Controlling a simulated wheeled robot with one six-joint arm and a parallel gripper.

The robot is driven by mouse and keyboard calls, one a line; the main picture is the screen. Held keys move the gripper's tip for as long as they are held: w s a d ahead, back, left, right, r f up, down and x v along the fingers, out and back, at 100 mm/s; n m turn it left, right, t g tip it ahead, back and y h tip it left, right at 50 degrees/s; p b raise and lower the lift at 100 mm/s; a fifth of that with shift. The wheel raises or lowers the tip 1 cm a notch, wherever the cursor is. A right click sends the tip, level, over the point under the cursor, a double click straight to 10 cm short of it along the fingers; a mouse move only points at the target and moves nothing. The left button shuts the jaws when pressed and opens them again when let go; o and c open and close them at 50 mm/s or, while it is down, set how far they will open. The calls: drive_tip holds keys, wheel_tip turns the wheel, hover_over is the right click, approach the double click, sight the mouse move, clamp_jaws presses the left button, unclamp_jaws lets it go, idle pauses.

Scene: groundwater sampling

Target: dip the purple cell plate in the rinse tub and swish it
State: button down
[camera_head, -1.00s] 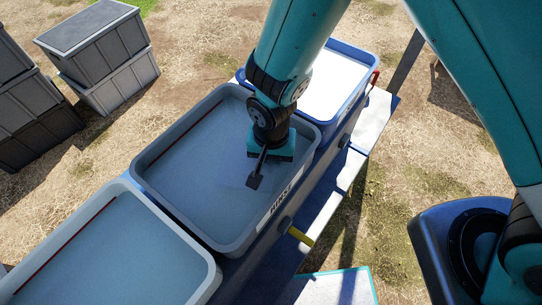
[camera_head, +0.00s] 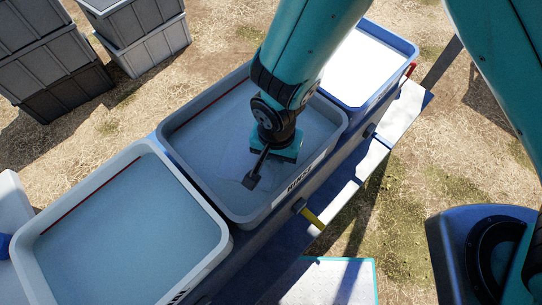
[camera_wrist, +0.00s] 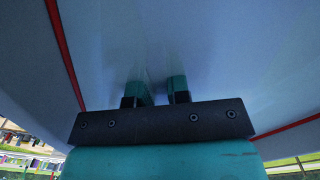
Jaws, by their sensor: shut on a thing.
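The rinse tub (camera_head: 181,178) is the middle grey tub, with a dark RINSE label on its near wall and pale blue water inside. My gripper (camera_head: 277,150) points down into its right part, near the label side. In the wrist view my gripper (camera_wrist: 158,91) has its two short fingers a small gap apart, shut on a thin thing. The purple cell plate shows only as a faint, pale, see-through shape in the water around the fingers; its edges cannot be made out clearly. A red line runs along the tub's far inner wall.
A second grey tub (camera_head: 222,240) with water stands at the lower left, close beside the rinse tub. A blue-rimmed tub with a bright white inside (camera_head: 368,65) stands at the right. Grey crates (camera_head: 145,45) are stacked at the upper left. A yellow piece (camera_head: 313,218) juts from the bench front.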

drive_tip(key=w+d, duration=0.4)
drive_tip(key=w, duration=0.1)
drive_tip(key=shift+w+d, duration=0.25)
drive_tip(key=shift+d, duration=0.15)
drive_tip(key=s+a, duration=0.6)
drive_tip(key=s, duration=0.1)
drive_tip(key=shift+a, duration=0.1)
drive_tip(key=shift+w+d+p, duration=0.2)
drive_tip(key=shift+w+d, duration=1.4)
drive_tip(key=shift+w, duration=0.2)
drive_tip(key=shift+w+d+p, duration=0.15)
drive_tip(key=shift+w+d, duration=1.4)
drive_tip(key=shift+w, duration=0.2)
drive_tip(key=shift+s, duration=0.1)
drive_tip(key=shift+s+a, duration=1.75)
drive_tip(key=shift+s, duration=0.15)
wheel_tip(320, 180, up, 15)
drive_tip(key=p, duration=1.1)
drive_tip(key=shift+f, duration=0.15)
